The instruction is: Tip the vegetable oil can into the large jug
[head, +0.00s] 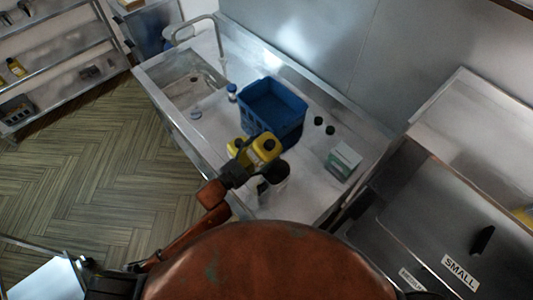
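The vegetable oil can, yellow with a dark cap (267,147), is over the steel counter in front of the blue crate. My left gripper (243,163) reaches it from the lower left, and its dark fingers look shut on the can; yellow shows on both sides of them. Just below the can, a dark round-topped vessel (280,171) stands close by, partly covered; I cannot tell if it is the large jug. A pale object beside it is mostly hidden by my gripper. My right gripper is not in view.
A blue crate (273,105) stands on the counter, with a small blue-capped bottle (232,92) left of it. Two dark round items (324,125) and a green-white box (343,161) lie right. A sink (188,88) is at left, a fryer labelled SMALL (461,272) at lower right.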

